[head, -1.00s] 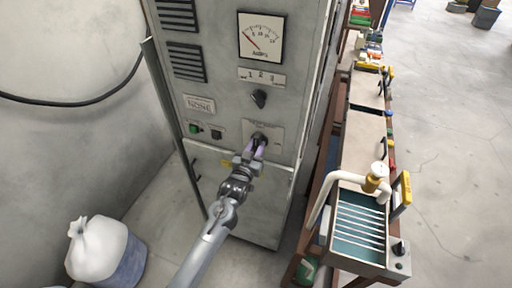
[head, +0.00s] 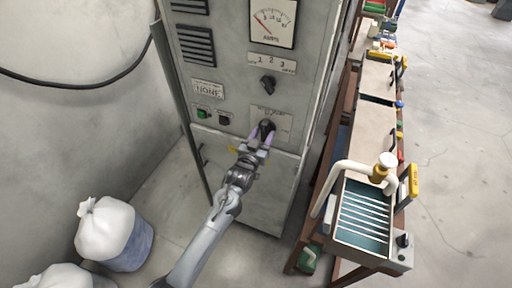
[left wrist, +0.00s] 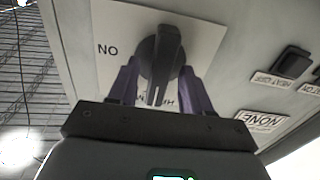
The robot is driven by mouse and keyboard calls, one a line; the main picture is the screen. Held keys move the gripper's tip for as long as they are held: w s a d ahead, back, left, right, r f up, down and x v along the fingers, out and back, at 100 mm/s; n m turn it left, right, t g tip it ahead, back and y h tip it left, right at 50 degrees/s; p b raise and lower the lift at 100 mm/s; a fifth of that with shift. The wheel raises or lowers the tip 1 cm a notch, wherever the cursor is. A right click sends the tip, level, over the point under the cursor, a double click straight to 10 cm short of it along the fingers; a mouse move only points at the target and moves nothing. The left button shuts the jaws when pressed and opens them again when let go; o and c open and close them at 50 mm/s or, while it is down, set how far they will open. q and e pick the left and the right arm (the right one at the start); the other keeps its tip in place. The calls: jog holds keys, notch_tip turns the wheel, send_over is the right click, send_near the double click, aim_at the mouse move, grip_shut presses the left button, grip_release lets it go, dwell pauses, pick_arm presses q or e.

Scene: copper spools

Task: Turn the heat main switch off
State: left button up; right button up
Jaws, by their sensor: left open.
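The heat main switch is a dark rotary knob (head: 266,126) on a pale plate, low on the grey cabinet's front. In the left wrist view the knob (left wrist: 162,58) stands up from the white plate (left wrist: 112,30), with "NO" lettering to its left and a partly hidden label below. My left gripper (head: 261,138) is open at the knob. Its two purple fingers (left wrist: 160,85) stand on either side of the knob, with small gaps visible. Whether a finger touches it I cannot tell. My right gripper is not in view.
A green button (head: 203,114) and a dark button (head: 224,118) sit left of the knob. Another dark knob (head: 267,84) and an amps gauge (head: 272,22) are above. A workbench (head: 372,135) stands close on the right. White sacks (head: 105,228) lie at lower left.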

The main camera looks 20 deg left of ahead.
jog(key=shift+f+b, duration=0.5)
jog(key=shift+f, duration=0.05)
pick_arm(q)
jog(key=s, duration=1)
jog(key=shift+f, duration=0.1)
